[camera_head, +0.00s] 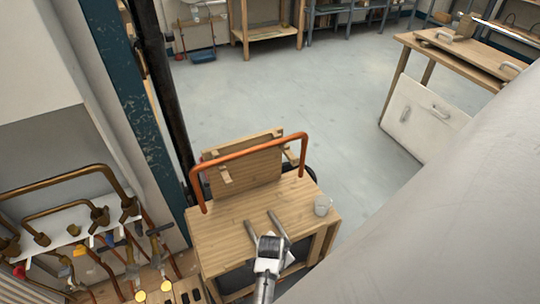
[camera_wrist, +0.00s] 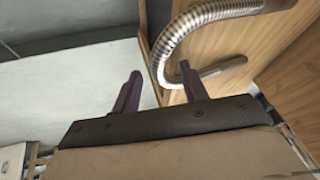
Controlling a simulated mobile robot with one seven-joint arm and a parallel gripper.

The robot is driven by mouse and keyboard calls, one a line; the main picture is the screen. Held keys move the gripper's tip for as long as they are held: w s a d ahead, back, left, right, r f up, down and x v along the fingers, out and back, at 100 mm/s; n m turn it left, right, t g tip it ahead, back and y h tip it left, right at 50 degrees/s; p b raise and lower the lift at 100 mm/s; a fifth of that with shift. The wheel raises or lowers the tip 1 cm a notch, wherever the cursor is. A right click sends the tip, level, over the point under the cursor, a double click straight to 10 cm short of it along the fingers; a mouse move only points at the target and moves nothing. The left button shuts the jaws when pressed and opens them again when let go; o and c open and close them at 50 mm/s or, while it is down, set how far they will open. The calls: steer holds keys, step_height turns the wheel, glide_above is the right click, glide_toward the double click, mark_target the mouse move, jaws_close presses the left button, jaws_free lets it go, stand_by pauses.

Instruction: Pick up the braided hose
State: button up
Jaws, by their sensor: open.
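The braided hose (camera_wrist: 183,34) is a silver, ribbed, bent tube with a smoother end, seen in the wrist view in front of a wooden surface. My gripper (camera_wrist: 160,76) is open and empty, with its two dark fingers apart. The hose's bend shows just beyond and between the fingertips, and its smoother end lies by the right finger. I cannot tell whether they touch. In the head view my gripper (camera_head: 259,217) is over the front of the small wooden bench (camera_head: 225,228). I cannot make out the hose there.
An orange copper pipe (camera_head: 250,148) arches over the back of the bench. A clear cup (camera_head: 322,205) stands at its right edge. Brass pipes and valves (camera_head: 98,214) crowd the left. A wooden table (camera_head: 445,55) stands at back right. The floor (camera_head: 290,95) behind is clear.

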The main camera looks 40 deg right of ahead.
steer(key=shift+f, duration=0.2)
jaws_close()
stand_by(0.5)
